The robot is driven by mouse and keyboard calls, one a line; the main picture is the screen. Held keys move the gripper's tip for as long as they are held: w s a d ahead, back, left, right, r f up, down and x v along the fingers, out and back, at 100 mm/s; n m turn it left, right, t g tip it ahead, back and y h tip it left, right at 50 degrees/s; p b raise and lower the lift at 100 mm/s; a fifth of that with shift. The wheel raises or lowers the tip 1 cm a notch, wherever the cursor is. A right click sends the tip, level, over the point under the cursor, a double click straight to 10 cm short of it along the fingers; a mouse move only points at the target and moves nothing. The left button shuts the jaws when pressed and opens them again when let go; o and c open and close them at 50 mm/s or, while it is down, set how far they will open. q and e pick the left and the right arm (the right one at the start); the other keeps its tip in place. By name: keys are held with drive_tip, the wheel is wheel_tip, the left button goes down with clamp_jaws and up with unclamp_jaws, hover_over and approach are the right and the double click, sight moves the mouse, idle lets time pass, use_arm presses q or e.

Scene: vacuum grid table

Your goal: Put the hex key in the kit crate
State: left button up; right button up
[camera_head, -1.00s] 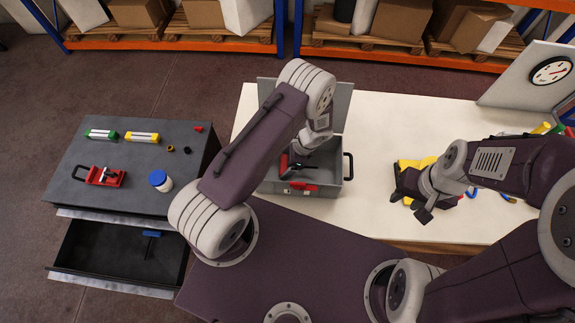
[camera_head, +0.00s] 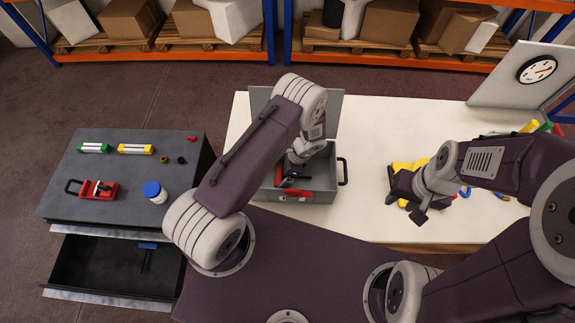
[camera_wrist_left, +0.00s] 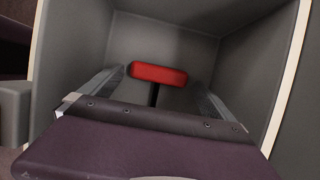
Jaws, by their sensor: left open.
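The kit crate (camera_head: 326,181) is a grey box with its lid raised, standing on the white table. My left gripper (camera_head: 287,176) is down inside its left part. In the left wrist view a hex key with a red T-shaped handle (camera_wrist_left: 157,73) and dark shaft shows against the crate's grey walls (camera_wrist_left: 237,85). My left gripper (camera_wrist_left: 158,95) is open, its fingers apart on either side of the key, with gaps to the handle. The shaft's lower end is hidden behind the gripper body. My right gripper (camera_head: 418,209) hangs over the table beside yellow items; its jaw opening is unclear.
The crate's raised lid (camera_head: 335,105) stands behind my left wrist.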

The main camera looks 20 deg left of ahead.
use_arm(q)
drive_tip(key=b+v, duration=0.3)
drive_tip(key=v, duration=0.7)
drive_tip(key=s+a+r+n+t+h, duration=0.2)
drive_tip(key=s+a+r+n+h, duration=0.2)
drive_tip(key=s+r+n, duration=0.7)
wheel_tip(320, 180, up, 3)
drive_tip(key=n, duration=0.4)
drive_tip(key=shift+s+f, duration=0.25)
drive_tip(key=shift+s, duration=0.15)
